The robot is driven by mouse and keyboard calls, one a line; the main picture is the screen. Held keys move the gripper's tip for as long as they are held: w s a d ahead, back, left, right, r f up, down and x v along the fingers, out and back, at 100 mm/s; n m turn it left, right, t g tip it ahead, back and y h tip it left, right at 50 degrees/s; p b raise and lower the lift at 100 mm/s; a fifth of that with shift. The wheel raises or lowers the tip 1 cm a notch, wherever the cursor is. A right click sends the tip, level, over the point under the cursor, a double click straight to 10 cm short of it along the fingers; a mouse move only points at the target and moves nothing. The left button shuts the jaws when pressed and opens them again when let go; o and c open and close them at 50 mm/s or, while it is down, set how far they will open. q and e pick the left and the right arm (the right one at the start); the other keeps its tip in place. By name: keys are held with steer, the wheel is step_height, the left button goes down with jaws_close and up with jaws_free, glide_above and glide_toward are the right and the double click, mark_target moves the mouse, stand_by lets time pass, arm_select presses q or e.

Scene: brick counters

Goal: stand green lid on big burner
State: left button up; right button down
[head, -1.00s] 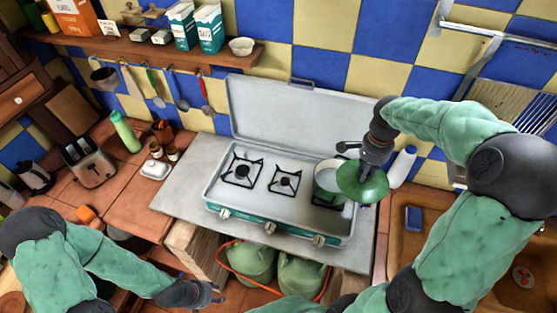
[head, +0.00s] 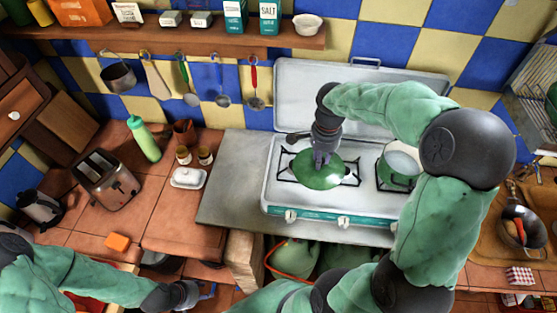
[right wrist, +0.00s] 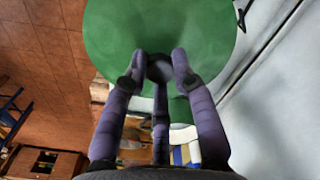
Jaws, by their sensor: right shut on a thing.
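The green lid (head: 318,176) is in my right gripper (head: 322,157), which is shut on its dark knob. In the right wrist view the lid (right wrist: 160,30) fills the top, with the fingers (right wrist: 160,68) around the knob. In the head view the lid overlaps the left and middle part of the stove (head: 276,196). Black grate bars (head: 350,180) show on both sides of it, and the burners are largely hidden behind lid and arm. I cannot tell its height above them. My left gripper (head: 198,293) is low at the front, apart from the stove; its jaws are unclear.
A pot (head: 400,163) stands on the stove's right side, close to my right arm. The stove's raised cover (head: 300,85) stands behind. The grey slab left of the stove (head: 230,185) is clear. A butter dish (head: 188,178), toaster (head: 108,180) and green bottle (head: 143,138) stand further left.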

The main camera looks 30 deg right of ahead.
steer(key=shift+w+a+f, duration=0.1)
steer(key=shift+w+f, duration=0.05)
steer(key=shift+w, duration=0.2)
steer(key=w+f, duration=0.4)
steer(key=w+d+f, duration=0.1)
steer(key=w+f, duration=0.3)
steer(key=w+d+f+p, duration=0.1)
steer(key=w+f, duration=0.4)
steer(key=shift+w+d, duration=0.1)
steer(key=shift+d, duration=0.15)
steer(key=shift+r, duration=0.1)
steer(key=shift+f, duration=0.3)
steer(key=c, duration=1)
jaws_free()
